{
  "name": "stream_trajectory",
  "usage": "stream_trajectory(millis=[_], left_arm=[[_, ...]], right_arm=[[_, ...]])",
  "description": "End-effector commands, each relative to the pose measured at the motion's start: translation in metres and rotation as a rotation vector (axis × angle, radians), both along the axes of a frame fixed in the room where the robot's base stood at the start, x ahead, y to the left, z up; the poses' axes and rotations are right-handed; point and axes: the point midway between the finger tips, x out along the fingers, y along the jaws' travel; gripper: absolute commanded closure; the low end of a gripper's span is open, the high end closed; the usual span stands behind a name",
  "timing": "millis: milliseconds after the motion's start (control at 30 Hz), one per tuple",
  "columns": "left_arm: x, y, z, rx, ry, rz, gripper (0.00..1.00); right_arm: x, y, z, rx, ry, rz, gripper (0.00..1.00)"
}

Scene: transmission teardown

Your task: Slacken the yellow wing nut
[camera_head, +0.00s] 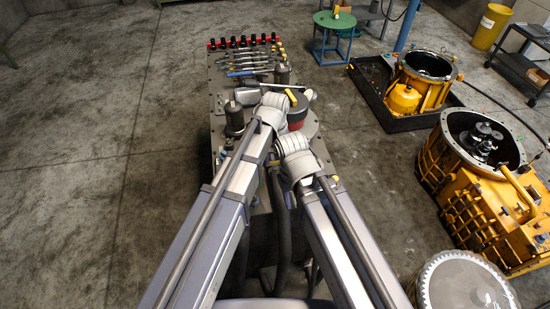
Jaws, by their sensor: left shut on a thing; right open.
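The yellow wing nut (291,97) shows as a small slanted yellow piece beside a red and dark round part (298,110) on the bench. My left gripper (283,99) is at the wing nut and shut on it; its fingertips are mostly hidden by my own wrist. My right gripper (288,146) is open, lower in the picture and nearer to me, apart from the wing nut. Its fingers are largely hidden under its wrist.
The bench (222,112) carries a row of tools (248,62) and red-black pieces (243,41) at its far end. Yellow housings (480,200) (425,80) stand at the right. Floor at left is clear.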

Motion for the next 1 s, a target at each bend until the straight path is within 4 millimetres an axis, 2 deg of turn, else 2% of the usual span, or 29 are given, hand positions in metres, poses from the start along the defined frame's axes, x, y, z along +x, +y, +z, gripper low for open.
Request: stream_trajectory(millis=[333,367,600,1000], left_arm=[[-0.0002,0.0002,-0.0001,0.0,0.001,0.003,1.0],[-0.0003,0.0001,-0.0001,0.0,0.001,0.003,0.44],[-0.0001,0.0001,0.0,0.0,0.0,0.002,0.18],[0.0,0.0,0.0052,0.0,0.0,0.002,0.18]], right_arm=[[0.0,0.0,-0.0001,0.0,0.0,0.0,0.5],[0.0,0.0,-0.0001,0.0,0.0,0.0,0.5],[0.0,0.0,0.0,0.0,0.0,0.0,0.5],[0.0,0.0,0.0052,0.0,0.0,0.0,0.5]])
